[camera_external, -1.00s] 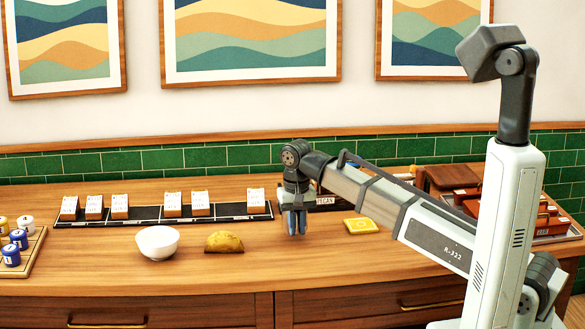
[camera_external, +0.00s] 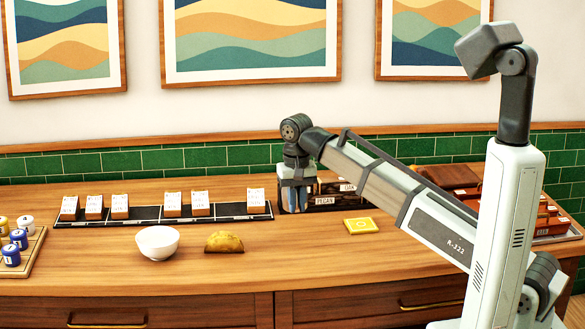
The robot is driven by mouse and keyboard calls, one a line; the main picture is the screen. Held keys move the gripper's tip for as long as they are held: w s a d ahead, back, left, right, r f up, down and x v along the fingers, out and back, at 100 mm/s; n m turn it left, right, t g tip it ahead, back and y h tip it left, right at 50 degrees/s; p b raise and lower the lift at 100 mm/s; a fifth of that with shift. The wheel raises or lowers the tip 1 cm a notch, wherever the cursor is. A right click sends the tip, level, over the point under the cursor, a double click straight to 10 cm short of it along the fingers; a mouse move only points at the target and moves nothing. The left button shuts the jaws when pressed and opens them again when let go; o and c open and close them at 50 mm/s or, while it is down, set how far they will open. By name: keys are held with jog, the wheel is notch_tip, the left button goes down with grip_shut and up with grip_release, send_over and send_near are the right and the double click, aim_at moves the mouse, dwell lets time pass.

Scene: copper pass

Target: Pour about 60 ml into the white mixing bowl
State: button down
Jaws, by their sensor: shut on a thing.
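The white mixing bowl (camera_external: 157,242) stands upright on the wooden counter, left of centre; its inside is only partly visible. My gripper (camera_external: 295,203) points down, to the right of and farther back than the bowl, at the left end of a dark rack with a "PECAN" label (camera_external: 325,199). It is shut on a small, partly hidden thing with blue and pale colours, which I cannot identify. Whether the thing touches the counter or rack cannot be told.
A yellow taco-shaped item (camera_external: 224,241) lies just right of the bowl. A black strip (camera_external: 150,215) with several white-topped boxes runs behind. A yellow square (camera_external: 362,226) lies right of my gripper. Several small jars (camera_external: 12,255) stand on a tray at far left.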

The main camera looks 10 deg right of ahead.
aim_at(297, 189)
jog(key=shift+r, duration=2.5)
jog(key=shift+w+a+r, duration=0.1)
jog(key=shift+a+r, duration=0.05)
jog(key=shift+r, duration=0.15)
jog(key=w+a+r+m, duration=0.1)
jog(key=a+m, duration=1)
jog(key=a, duration=3.1)
jog(key=s+a+f+m, duration=0.1)
jog(key=s+a+m, duration=0.1)
jog(key=a, duration=0.6)
jog(key=s+a+m, duration=0.2)
jog(key=s+a, duration=0.1)
jog(key=a, duration=0.5)
jog(key=f, duration=1.3)
jog(key=shift+w+d+f, duration=0.1)
jog(key=shift+d+f, duration=0.2)
jog(key=shift+f, duration=0.05)
jog(key=shift+d, duration=0.1)
